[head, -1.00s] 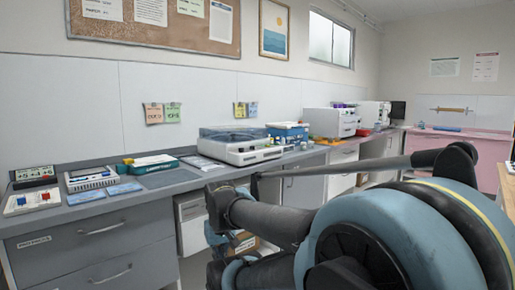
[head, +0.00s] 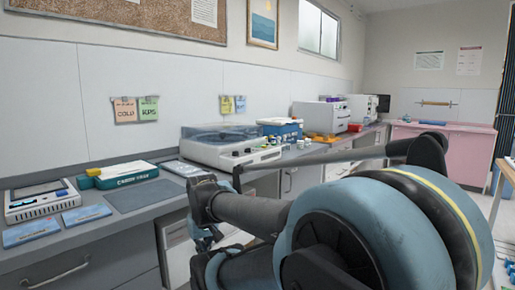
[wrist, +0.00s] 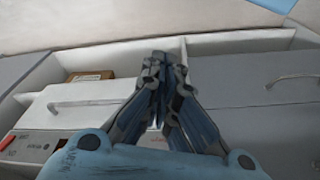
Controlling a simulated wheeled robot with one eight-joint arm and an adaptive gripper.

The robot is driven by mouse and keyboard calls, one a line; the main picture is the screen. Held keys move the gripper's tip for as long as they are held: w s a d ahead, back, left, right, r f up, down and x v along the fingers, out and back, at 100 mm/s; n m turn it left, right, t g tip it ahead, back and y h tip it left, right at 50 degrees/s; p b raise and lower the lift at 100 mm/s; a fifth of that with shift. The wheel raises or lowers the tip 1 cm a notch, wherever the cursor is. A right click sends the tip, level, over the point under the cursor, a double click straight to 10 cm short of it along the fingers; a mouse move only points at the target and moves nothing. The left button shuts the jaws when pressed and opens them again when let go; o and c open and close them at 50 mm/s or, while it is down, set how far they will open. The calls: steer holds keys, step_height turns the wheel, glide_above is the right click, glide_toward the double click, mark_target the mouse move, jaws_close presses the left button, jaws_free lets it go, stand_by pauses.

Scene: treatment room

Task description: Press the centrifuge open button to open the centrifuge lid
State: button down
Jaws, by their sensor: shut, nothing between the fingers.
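The centrifuge (head: 228,149) is a white, low machine with a clear grey-blue lid (head: 222,133) on the counter, near the middle of the head view. Its lid looks shut. Small knobs or buttons (head: 250,151) show on its front panel, too small to tell which one opens the lid. My gripper (wrist: 160,60) is shut and empty in the wrist view, in front of the cabinet fronts below the counter. In the head view my arm covers part of the area in front of the centrifuge, and the fingertips are hard to make out.
The counter (head: 105,221) runs along the wall. A green and white box (head: 122,174), a grey mat (head: 145,196) and a device (head: 42,200) lie left of the centrifuge. A blue box (head: 280,129) and white machines (head: 320,117) stand beyond it. Drawers (head: 75,267) face the floor.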

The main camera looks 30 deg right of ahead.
steer(key=shift+w+d, duration=0.15)
steer(key=shift+d, duration=0.05)
